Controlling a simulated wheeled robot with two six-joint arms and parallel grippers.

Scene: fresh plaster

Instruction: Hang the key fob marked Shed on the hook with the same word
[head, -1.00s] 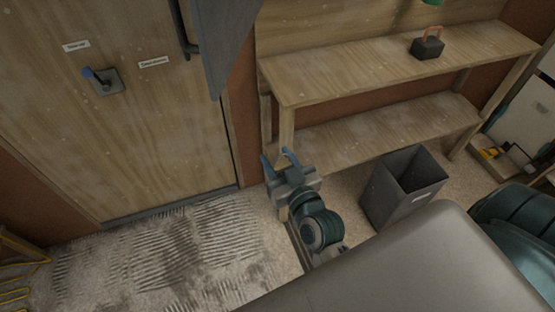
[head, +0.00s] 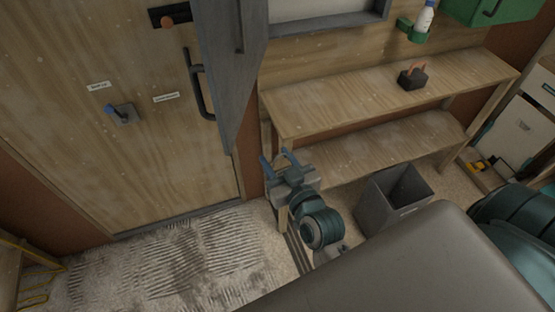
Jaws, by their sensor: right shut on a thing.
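My right gripper (head: 277,163) shows near the middle of the head view, in front of the lower left end of the wooden bench. Its two blue fingertips point up and away from me. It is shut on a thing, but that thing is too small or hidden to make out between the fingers. I cannot make out a key fob, a hook or the word Shed in this view. My left gripper is not in view.
A wooden door (head: 150,170) with a blue-handled fitting (head: 120,113) and two unreadable labels stands left. The bench (head: 350,106) carries a dark block with an orange handle (head: 412,77). A grey bin (head: 372,205) stands below. Ridged wet plaster (head: 190,262) covers the floor left.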

